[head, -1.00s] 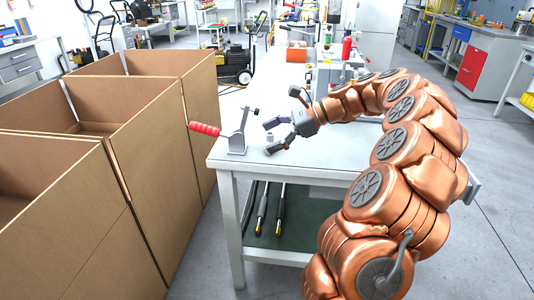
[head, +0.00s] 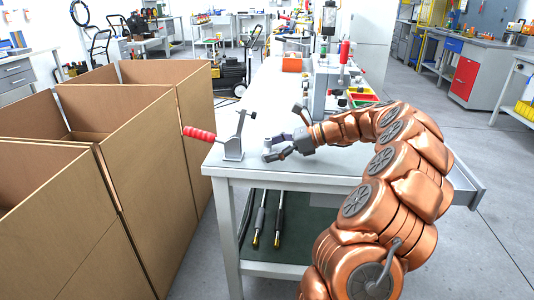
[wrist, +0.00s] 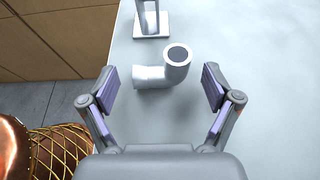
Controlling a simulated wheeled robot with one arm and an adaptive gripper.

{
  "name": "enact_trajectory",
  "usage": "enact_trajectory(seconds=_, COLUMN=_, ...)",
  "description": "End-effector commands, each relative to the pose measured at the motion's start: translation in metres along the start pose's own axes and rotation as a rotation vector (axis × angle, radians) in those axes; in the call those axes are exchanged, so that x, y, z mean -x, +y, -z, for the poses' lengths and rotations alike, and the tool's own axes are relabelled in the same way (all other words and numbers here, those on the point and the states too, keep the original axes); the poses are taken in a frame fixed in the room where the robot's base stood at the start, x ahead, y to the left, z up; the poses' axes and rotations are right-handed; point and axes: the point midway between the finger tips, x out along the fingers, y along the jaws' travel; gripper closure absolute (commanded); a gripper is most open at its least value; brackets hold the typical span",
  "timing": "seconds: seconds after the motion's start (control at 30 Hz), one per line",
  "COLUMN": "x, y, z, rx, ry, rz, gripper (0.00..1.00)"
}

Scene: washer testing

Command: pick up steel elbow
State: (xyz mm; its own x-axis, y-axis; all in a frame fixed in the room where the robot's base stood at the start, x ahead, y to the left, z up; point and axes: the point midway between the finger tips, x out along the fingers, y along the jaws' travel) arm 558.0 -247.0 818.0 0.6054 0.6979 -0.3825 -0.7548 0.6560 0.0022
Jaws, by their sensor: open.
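The steel elbow (wrist: 174,68), a short bent grey pipe with one round opening facing up, lies on the pale tabletop in the wrist view. My gripper (wrist: 160,88) is open, with one finger on each side of the elbow and gaps between the pads and the pipe. The elbow sits toward the fingertip end, and nothing is held. In the head view my gripper (head: 271,147) is low over the near left part of the table, and the elbow between the fingers is small and hard to make out.
A toggle clamp with a red handle (head: 199,134) stands at the table's left corner; its base (wrist: 152,22) is just beyond the elbow. Open cardboard boxes (head: 150,150) stand left of the table. Fixtures and a red bottle (head: 344,52) are farther back.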

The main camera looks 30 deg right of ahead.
Motion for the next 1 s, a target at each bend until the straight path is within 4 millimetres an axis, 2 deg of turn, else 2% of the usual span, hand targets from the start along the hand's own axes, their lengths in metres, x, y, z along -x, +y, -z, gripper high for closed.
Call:
enact_trajectory(seconds=0.1, x=-0.0146, y=-0.0002, z=0.0006, rx=0.001, ry=0.001, rz=-0.001, gripper=0.11)
enact_trajectory(seconds=0.37, x=-0.0165, y=-0.0007, z=-0.0009, rx=0.002, ry=0.0, rz=0.001, gripper=0.12)
enact_trajectory(seconds=1.0, x=-0.0163, y=-0.0007, z=-0.0006, rx=0.002, ry=0.0, rz=0.001, gripper=0.79)
